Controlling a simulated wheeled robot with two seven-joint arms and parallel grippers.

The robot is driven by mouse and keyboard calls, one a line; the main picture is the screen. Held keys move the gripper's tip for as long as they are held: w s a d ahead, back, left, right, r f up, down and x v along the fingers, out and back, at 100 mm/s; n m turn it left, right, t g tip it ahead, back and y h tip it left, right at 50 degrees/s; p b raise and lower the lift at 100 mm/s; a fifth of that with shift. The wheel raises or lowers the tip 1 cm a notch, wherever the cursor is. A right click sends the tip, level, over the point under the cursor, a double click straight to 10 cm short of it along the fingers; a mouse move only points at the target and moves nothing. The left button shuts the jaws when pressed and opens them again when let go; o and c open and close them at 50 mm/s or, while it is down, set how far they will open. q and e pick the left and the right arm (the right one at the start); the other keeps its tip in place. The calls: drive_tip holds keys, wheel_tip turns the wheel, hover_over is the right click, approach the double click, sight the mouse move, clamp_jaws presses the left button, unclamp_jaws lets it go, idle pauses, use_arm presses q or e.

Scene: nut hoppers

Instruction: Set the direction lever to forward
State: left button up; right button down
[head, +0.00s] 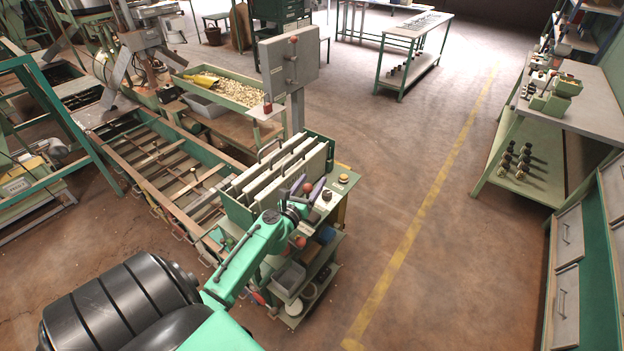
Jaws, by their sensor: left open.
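My left arm reaches up from the lower middle, and my left gripper (308,197) is at the green console (341,186) beside the upright grey panels. The gripper is open, small and partly hidden by its own wrist. A red-knobbed lever (307,187) stands close to the fingers; I cannot tell whether they touch it. I cannot read which lever sets direction or its position. A grey control box (290,68) on a post also carries a red knob on its face. My right gripper is out of view.
A rack of upright grey panels (285,168) stands left of the console. Shelves with a grey bin (289,278) are below it. A long slatted hopper frame (165,160) lies to the left. The floor right of the console is clear, with a yellow line (425,205).

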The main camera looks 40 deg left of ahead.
use_arm(q)
drive_tip(key=shift+w, duration=0.45)
drive_tip(key=shift+s, duration=0.1)
drive_tip(key=shift+c, duration=0.5)
clamp_jaws()
idle(0.5)
